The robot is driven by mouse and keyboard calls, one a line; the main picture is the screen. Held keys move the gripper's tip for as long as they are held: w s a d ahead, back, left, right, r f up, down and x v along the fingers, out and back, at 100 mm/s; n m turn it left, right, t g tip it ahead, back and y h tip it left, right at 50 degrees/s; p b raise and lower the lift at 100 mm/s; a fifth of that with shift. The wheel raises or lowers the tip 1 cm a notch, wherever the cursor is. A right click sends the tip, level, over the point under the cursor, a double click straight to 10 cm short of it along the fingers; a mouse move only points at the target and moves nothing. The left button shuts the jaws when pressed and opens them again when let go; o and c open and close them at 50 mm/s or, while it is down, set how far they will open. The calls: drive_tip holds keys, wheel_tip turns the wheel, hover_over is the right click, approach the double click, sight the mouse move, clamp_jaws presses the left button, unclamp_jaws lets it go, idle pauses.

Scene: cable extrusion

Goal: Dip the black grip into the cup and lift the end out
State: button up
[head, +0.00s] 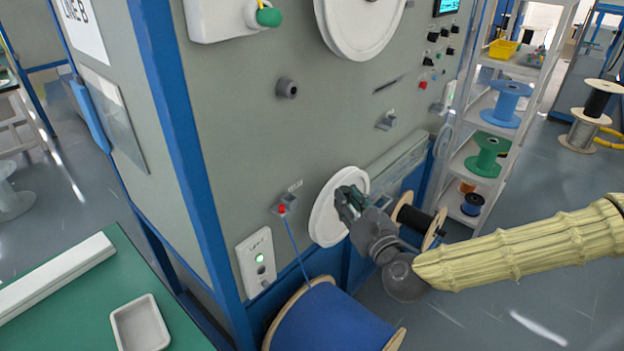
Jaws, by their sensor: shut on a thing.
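My gripper (350,202) is in front of the white disc (326,221) low on the grey machine panel. Its dark fingers are shut on a small dark thing that they mostly hide. I cannot tell whether this is the black grip. No cup can be made out for certain; a short grey round fitting (287,88) sticks out of the panel higher up. A blue cable (297,245) runs from a red-tipped holder (282,208) on the panel down to a large blue spool (335,322).
A spool with black winding (415,217) stands just right of my gripper. A white switch box (256,262) with a green light is on the panel. A green bench (72,310) with a pale tray (140,325) is at lower left. Shelves with spools (493,154) stand at right.

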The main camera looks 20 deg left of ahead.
drive_tip(key=shift+s+a+r+n+g+y+p, duration=0.15)
drive_tip(key=shift+s+a+r+n+g+y, duration=0.45)
drive_tip(key=shift+a, duration=1.55)
drive_tip(key=shift+s+a+r+n+g+y+p, duration=0.1)
drive_tip(key=shift+a+r+n+g+y+p, duration=0.2)
drive_tip(key=shift+a+r, duration=1.3)
drive_tip(key=shift+s+a+r+n+g+y+p, duration=0.1)
drive_tip(key=shift+s+a+n+g+y, duration=0.3)
drive_tip(key=shift+a, duration=2.35)
drive_tip(key=shift+w+d, duration=0.1)
drive_tip(key=shift+w, duration=0.1)
